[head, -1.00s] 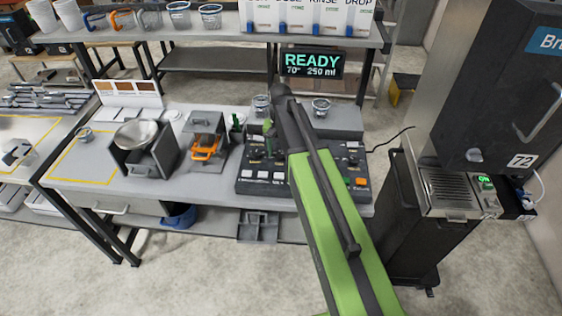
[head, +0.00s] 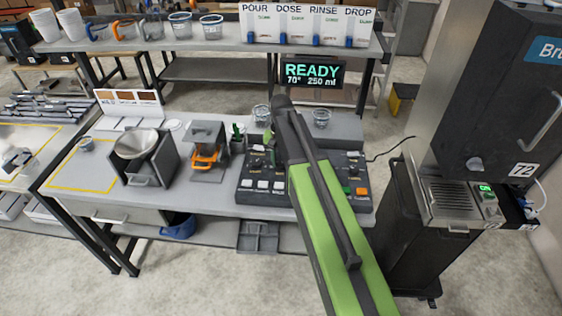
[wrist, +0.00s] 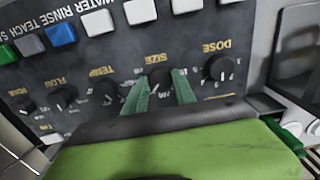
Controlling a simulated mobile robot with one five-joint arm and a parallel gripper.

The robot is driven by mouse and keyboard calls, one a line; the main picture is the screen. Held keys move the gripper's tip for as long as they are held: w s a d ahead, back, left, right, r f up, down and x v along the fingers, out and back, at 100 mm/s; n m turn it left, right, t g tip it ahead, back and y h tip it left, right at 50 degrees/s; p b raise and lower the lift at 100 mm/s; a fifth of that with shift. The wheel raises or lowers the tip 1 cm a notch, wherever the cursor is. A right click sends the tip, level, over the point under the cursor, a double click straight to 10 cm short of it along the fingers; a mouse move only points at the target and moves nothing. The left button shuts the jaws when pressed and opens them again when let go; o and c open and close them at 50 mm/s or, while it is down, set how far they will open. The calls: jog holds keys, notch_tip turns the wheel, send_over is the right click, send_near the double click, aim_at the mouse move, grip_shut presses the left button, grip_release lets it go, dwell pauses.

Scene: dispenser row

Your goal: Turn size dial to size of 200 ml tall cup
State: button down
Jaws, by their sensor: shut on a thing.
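The control panel (head: 262,198) stands on the table, partly hidden by my arm. In the wrist view the panel is upside down, and the SIZE dial (wrist: 160,80) sits between the DOSE dial (wrist: 220,68) and the TEMP dial (wrist: 107,90). My gripper (wrist: 159,93) has its green fingers on either side of the SIZE dial and is shut on it. The display (head: 312,74) reads READY, 70° and 250 ml. Several cups, including a clear one (head: 211,26), stand on the upper shelf; their sizes are unreadable.
Clear cups (head: 262,115) and (head: 322,117) stand behind the panel. A funnel holder (head: 143,160) and an orange-handled device (head: 207,150) are to its left. A dark machine (head: 495,100) rises at the right. Open floor lies in front of the table.

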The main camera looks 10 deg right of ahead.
jog(key=n, duration=0.4)
jog(key=shift+n, duration=2.2)
jog(key=c, duration=1)
grip_release()
jog(key=shift+r, duration=0.1)
